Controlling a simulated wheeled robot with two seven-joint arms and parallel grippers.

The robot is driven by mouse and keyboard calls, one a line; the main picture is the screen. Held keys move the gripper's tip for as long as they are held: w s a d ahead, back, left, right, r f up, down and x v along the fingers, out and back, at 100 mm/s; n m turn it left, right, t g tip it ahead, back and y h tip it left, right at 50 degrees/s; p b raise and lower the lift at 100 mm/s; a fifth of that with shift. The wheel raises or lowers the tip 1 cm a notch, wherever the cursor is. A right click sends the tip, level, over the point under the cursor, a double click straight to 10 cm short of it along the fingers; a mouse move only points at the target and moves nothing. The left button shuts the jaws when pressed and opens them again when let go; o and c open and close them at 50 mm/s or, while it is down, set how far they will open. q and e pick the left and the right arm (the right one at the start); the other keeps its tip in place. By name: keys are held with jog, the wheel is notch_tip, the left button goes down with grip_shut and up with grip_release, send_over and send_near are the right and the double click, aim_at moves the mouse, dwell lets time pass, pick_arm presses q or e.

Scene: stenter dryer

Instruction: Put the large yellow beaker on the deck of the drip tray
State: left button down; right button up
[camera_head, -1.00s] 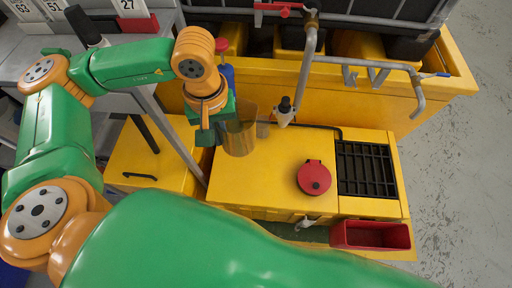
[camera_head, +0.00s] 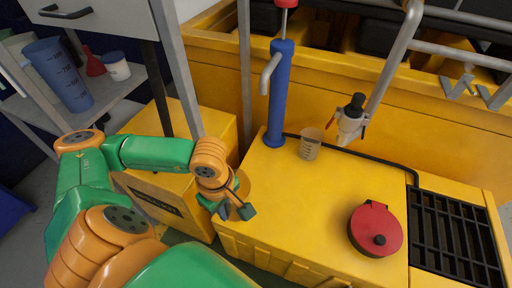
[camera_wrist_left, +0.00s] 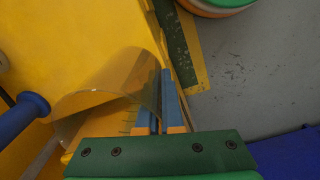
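The large beaker, see-through with an amber tint (camera_head: 243,183), is in my left gripper (camera_head: 234,211) at the left front edge of the yellow drip tray (camera_head: 300,205). In the left wrist view the fingers pinch the wall of this beaker (camera_wrist_left: 108,84), whose open rim shows. The beaker is partly hidden by the gripper in the head view. I cannot tell how high it is above the deck. The tray has a flat yellow deck and a black grate (camera_head: 452,240) at its right end. My right gripper is not in view.
A small clear beaker (camera_head: 310,144), a blue pump (camera_head: 280,95) and a red round-lidded container (camera_head: 376,230) stand on the deck. A tap (camera_head: 352,118) hangs at the back. The deck's middle is clear. A shelf at left holds a blue jug (camera_head: 60,75).

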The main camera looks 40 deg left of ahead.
pick_arm(q)
jog(key=shift+w+a+f+b, duration=0.15)
jog(key=shift+w+b, duration=0.5)
jog(key=shift+b, duration=0.15)
jog(key=w+a, duration=0.1)
jog(key=w, duration=0.4)
jog(key=w+a+f+b, duration=0.1)
jog(key=w, duration=0.4)
jog(key=w+a, duration=0.1)
jog(key=w, duration=0.4)
jog(key=shift+w+a+f, duration=0.35)
jog(key=shift+w+f, duration=0.05)
notch_tip(320, 180, down, 5)
jog(key=shift+w+r+b, duration=0.1)
jog(key=shift+b, duration=1.15)
jog(key=shift+w+a, duration=0.1)
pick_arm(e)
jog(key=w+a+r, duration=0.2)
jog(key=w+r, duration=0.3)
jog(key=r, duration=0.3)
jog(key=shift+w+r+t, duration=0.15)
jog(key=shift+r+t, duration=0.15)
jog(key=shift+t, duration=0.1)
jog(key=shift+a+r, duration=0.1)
pick_arm(q)
jog(key=c, duration=1.1)
grip_release()
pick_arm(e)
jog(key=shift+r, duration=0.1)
